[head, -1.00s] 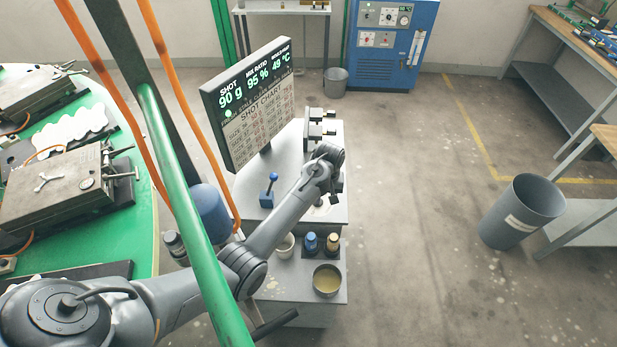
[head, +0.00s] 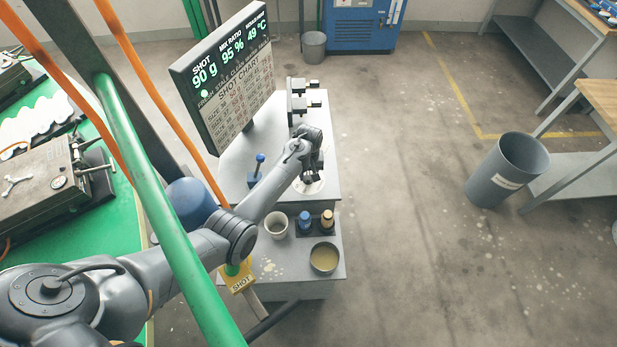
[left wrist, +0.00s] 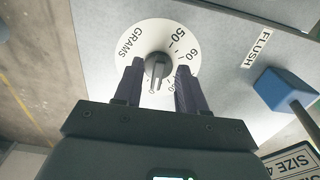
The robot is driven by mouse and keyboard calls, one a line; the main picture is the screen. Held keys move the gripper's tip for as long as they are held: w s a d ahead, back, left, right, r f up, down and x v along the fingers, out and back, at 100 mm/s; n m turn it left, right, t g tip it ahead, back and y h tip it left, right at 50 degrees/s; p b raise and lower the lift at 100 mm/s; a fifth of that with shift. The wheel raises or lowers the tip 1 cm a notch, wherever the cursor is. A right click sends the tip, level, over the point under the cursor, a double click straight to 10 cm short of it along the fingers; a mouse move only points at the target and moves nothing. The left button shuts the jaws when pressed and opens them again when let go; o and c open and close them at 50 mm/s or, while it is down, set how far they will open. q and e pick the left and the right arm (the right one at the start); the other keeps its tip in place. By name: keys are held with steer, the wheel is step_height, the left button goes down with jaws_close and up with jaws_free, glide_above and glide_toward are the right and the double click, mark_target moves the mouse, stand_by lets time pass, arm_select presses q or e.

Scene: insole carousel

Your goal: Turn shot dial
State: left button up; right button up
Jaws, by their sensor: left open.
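The shot dial (left wrist: 135,45) is a white disc marked GRAMS, 50 and 60, with a grey knob (left wrist: 158,66) at its centre. In the head view the disc (head: 309,188) lies on the grey machine top, partly covered by my left gripper (head: 313,178). In the left wrist view my left gripper (left wrist: 158,80) is open, one dark finger on each side of the knob; contact cannot be told. The display (head: 224,75) reads SHOT 90 g, MIX RATIO 95 %, 49 °C, above a shot chart. My right gripper is not in view.
A blue-handled lever (head: 256,172) stands left of the dial, beside a FLUSH label (left wrist: 257,50). A lower shelf holds a white cup (head: 276,225), blue and tan-topped bottles (head: 316,222) and a bowl (head: 324,258). A green post (head: 150,180) crosses in front of my arm.

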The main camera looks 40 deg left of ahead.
arm_select(q)
steer(key=shift+f, duration=1)
steer(key=shift+c, duration=0.3)
jaws_close()
